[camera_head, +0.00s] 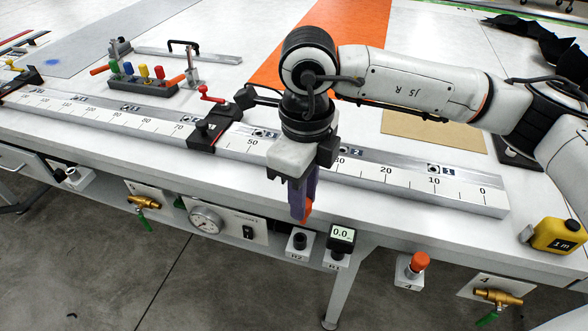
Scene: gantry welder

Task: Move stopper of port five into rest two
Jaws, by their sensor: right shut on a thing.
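My right gripper (301,201) points down in front of the bench's front edge, with purple fingers shut on an orange stopper (307,209). The fingers hide most of the stopper. Rest two, a white block marked R2 (298,256), is on the front ledge below the gripper, with a dark round socket on top. The held stopper is above it and apart from it. Another orange stopper (420,262) sits upright on a white block further right. I cannot tell which port is port five. My left gripper is not in view.
A gauge reading 0.0 (341,234) stands at rest R1 (334,265), close beside R2. A dial gauge (206,219) is to the left. A long ruled rail (400,186) runs along the bench. A yellow tape measure (559,235) lies at the right.

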